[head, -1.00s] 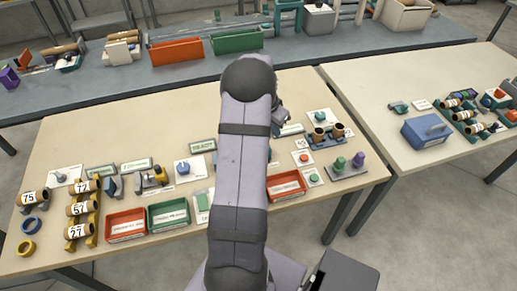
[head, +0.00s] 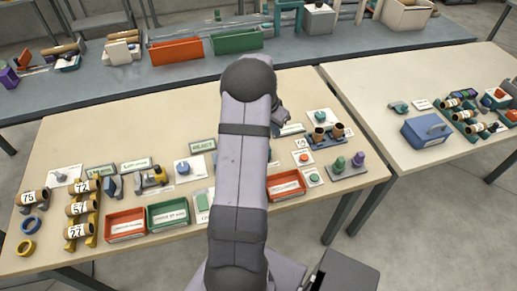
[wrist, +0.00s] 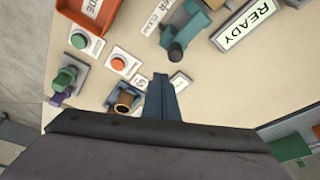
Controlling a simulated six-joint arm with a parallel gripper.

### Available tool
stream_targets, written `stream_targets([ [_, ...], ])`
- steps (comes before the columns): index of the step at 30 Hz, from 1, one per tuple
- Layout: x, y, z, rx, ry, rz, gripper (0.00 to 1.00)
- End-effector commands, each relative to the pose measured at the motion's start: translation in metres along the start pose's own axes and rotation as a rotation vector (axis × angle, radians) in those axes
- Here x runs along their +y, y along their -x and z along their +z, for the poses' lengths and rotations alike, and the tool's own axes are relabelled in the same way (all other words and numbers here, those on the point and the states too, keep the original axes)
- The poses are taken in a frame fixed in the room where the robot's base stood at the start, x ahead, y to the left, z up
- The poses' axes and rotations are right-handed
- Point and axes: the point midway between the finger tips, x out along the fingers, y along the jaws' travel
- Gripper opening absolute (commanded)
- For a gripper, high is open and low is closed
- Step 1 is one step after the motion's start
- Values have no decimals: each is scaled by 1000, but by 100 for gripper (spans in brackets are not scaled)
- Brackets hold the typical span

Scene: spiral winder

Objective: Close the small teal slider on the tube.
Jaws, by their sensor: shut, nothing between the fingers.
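In the wrist view my gripper (wrist: 162,78) is shut and empty, its dark blue fingers together above the table. A teal device with a dark grey cylinder (wrist: 186,30) lies up and right of the fingertips, apart from them. I cannot tell for sure whether it is the tube with the small teal slider, or how the slider stands. A brown tube (wrist: 125,101) stands upright in a holder just left of the fingers, partly cut off by my gripper's body. In the head view two brown tubes stand in a blue holder (head: 327,142); my arm hides the teal device.
Left of my gripper in the wrist view are an orange button (wrist: 119,63), a green button (wrist: 79,41) and green and purple knobs (wrist: 64,84). A READY sign (wrist: 246,24) lies to the right.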

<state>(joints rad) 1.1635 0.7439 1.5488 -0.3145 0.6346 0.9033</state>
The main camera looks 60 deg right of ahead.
Motion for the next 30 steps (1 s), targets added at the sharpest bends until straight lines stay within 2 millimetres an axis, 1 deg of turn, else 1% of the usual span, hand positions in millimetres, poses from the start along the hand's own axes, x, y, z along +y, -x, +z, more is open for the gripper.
stream_targets([
  [30, 0, -36, 11, 0, 0, 0, 0],
])
